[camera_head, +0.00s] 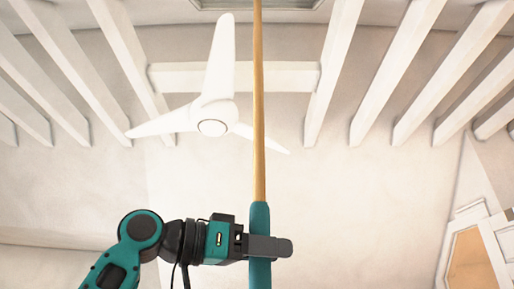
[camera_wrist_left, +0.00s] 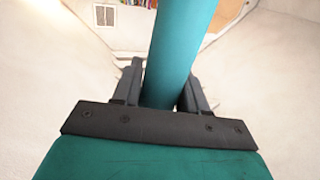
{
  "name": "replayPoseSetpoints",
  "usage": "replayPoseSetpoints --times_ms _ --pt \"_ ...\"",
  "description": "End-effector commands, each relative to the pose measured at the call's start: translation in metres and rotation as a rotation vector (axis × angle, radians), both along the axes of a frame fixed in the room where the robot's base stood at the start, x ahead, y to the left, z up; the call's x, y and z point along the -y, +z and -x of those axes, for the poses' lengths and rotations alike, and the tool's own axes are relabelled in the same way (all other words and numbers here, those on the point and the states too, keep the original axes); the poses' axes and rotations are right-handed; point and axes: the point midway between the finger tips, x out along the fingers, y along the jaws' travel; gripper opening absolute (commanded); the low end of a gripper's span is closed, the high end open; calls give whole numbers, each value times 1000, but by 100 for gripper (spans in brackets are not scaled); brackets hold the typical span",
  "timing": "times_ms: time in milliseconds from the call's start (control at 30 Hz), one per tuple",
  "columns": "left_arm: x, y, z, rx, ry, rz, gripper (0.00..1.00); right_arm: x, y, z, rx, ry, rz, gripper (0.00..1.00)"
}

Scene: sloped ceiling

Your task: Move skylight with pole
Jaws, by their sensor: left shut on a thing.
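A long wooden pole (camera_head: 258,110) with a teal grip sleeve (camera_head: 260,222) stands upright in the middle of the head view. Its top runs out of the picture at the upper edge. My left gripper (camera_head: 268,247) is shut around the teal sleeve. In the left wrist view the teal sleeve (camera_wrist_left: 180,45) passes between the two dark fingers (camera_wrist_left: 160,88). The skylight (camera_head: 290,4) shows only as a frame edge at the top of the head view, behind the pole's upper part. Whether the pole touches it cannot be seen. My right gripper is not in view.
A white ceiling fan (camera_head: 212,118) hangs just left of the pole. White ceiling beams (camera_head: 385,70) run on both sides, with a cross beam (camera_head: 290,77) behind the pole. A framed opening (camera_head: 470,255) is at the lower right. The wall right of the pole is clear.

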Motion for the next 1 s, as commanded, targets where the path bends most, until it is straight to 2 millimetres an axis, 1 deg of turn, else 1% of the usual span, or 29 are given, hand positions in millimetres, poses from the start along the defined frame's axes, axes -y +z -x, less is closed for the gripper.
replayPoseSetpoints --times_ms 267,800,1000 --pt "-1 2 1 -6 0 6 0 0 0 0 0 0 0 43" --pt "-1 17 14 1 0 5 0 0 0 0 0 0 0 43" --pt "-1 18 15 1 0 4 0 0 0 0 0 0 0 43"
